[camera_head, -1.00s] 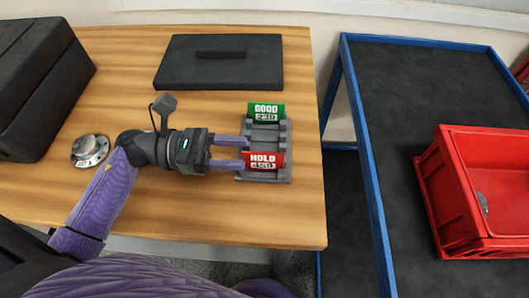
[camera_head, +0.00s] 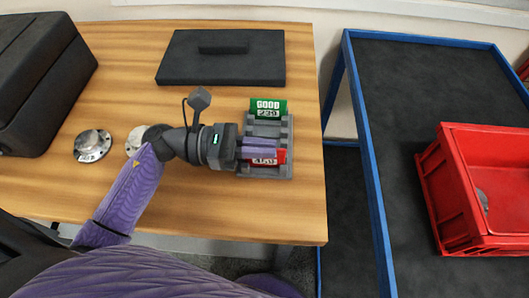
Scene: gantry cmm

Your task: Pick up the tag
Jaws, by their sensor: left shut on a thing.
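Two tags stand in a grey slotted rack (camera_head: 286,172) near the right edge of the wooden table. The green tag (camera_head: 267,106) reads GOOD with a number below. The red tag (camera_head: 281,157) is in the nearer part of the rack and read HOLD earlier; its upper face is now largely hidden. My left gripper (camera_head: 272,149) reaches in from the left with its purple fingers over the rack. It is shut on the red tag, which still appears to be at the rack. My right gripper is not in view.
A black lid with a handle (camera_head: 222,68) lies at the back of the table (camera_head: 200,215). A black case (camera_head: 40,85) stands at the left. Metal discs (camera_head: 92,145) lie near my left arm. A blue-framed cart (camera_head: 375,215) at the right carries a red crate (camera_head: 450,200).

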